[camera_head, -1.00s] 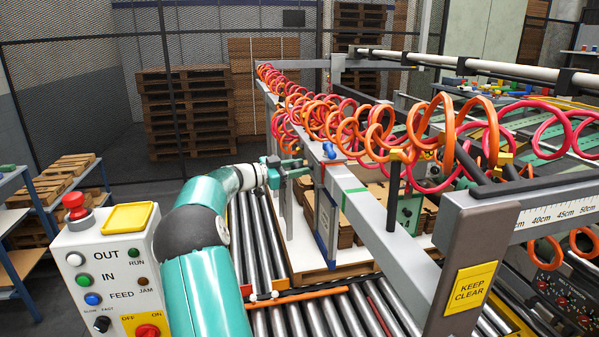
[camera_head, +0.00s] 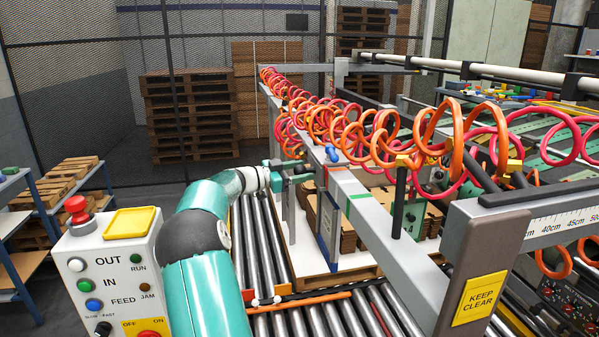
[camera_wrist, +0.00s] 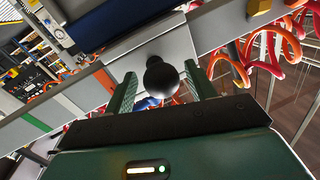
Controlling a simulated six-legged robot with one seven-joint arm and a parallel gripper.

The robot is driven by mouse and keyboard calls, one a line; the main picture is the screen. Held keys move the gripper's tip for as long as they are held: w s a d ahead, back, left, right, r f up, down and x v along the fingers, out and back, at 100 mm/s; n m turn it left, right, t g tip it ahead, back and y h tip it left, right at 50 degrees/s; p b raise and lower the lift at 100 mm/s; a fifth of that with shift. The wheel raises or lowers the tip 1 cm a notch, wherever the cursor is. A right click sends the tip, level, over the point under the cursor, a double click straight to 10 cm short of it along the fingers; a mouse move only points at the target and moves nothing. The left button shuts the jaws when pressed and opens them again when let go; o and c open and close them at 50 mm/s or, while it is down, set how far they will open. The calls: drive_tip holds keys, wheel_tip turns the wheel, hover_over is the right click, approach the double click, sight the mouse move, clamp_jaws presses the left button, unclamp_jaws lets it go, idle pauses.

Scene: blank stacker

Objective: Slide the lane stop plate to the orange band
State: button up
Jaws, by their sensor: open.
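The lane stop plate (camera_head: 328,226), grey with blue edging, hangs below the long grey rail (camera_head: 375,220). In the wrist view, the plate's dark blue part (camera_wrist: 110,22) is at the top, and a black ball knob (camera_wrist: 161,77) projects from its metal carriage (camera_wrist: 148,45). My gripper (camera_head: 298,168) is at the rail's left side. Its two green fingers (camera_wrist: 161,92) are open, one on each side of the knob; contact cannot be told. The orange band (camera_wrist: 105,80) is on the rail, left of the carriage, with a green band (camera_wrist: 35,122) farther left.
Orange and red coiled hoses (camera_head: 330,122) run above and behind the rail. A control box (camera_head: 110,275) stands at the left. Rollers (camera_head: 265,240) and stacked brown blanks (camera_head: 348,235) are below. A KEEP CLEAR post (camera_head: 470,260) stands at the right.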

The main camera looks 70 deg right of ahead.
drive_tip(key=v, duration=1.2)
idle(0.4)
